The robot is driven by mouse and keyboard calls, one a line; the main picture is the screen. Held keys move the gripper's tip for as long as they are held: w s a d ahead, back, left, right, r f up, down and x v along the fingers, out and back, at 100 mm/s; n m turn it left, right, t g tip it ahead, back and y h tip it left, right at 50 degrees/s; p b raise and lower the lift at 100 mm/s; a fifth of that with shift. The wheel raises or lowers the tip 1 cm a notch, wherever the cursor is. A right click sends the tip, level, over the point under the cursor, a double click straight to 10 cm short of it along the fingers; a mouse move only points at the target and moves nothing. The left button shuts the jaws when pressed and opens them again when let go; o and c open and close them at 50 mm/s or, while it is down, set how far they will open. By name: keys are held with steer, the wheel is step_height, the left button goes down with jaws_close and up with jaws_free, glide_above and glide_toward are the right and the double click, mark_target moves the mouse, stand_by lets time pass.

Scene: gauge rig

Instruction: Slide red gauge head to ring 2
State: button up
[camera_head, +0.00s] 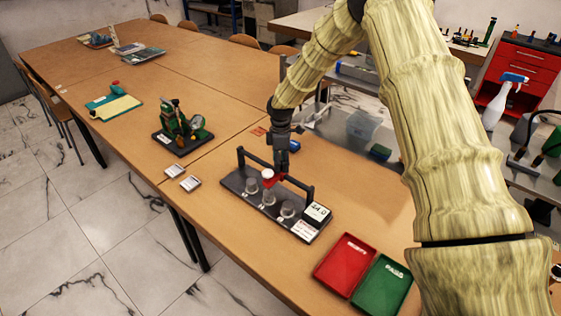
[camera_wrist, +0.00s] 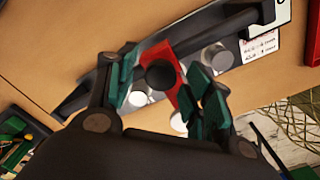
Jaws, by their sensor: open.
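The red gauge head (camera_head: 273,181) sits on the dark rail of the gauge rig (camera_head: 234,182). Which ring the head lines up with I cannot tell. My gripper (camera_head: 278,172) points down over the head. In the wrist view, the red head (camera_wrist: 173,70), with a round black knob on it, lies between the parted green-padded fingers of my gripper (camera_wrist: 160,88). Its lower part is partly hidden.
A display box (camera_head: 318,212) stands at the rig's right end. A red tray (camera_head: 345,262) and a green tray (camera_head: 382,285) lie to the right. Two small white-topped blocks (camera_head: 182,178) lie to the left, with a green machine model (camera_head: 182,130) behind them.

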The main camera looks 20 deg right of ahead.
step_height(320, 180, up, 12)
stand_by(0.6)
stand_by(0.4)
